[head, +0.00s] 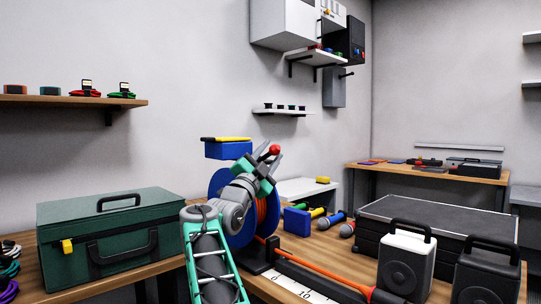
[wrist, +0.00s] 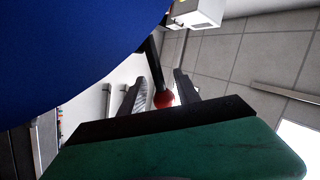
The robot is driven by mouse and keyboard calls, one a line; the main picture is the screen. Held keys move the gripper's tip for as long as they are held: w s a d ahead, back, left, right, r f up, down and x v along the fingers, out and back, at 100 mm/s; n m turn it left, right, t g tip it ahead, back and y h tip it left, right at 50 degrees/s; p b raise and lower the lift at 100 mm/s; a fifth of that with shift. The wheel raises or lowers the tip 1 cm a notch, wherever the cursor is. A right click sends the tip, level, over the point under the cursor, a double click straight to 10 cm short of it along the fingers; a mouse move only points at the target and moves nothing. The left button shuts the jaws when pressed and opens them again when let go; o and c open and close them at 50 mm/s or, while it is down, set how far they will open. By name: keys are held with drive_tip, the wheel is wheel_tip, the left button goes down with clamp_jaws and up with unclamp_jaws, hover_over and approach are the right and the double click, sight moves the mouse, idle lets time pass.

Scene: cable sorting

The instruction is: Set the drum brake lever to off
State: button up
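The cable drum (head: 220,187) is blue with orange cable wound on it, and stands on the bench behind my arm. Its brake lever has a red ball knob (head: 275,149) on a dark rod. My gripper (head: 271,153) is at the top right of the drum, its fingers pointing up and away. In the wrist view the red knob (wrist: 163,99) shows between the two dark fingers (wrist: 158,88), with the black lever rod (wrist: 154,66) rising beyond it. The fingers are apart, with visible gaps beside the knob. Any lever markings are hidden.
A green toolbox (head: 110,240) stands left on the bench. Microphones (head: 331,220), a blue block (head: 297,221), a black flat case (head: 440,222) and two speakers (head: 406,262) lie to the right. An orange cable (head: 320,269) runs along the bench front.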

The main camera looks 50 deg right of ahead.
drive_tip(key=v, duration=0.7)
drive_tip(key=shift+a+f, duration=0.2)
drive_tip(key=shift+a, duration=0.1)
drive_tip(key=shift+s, duration=0.1)
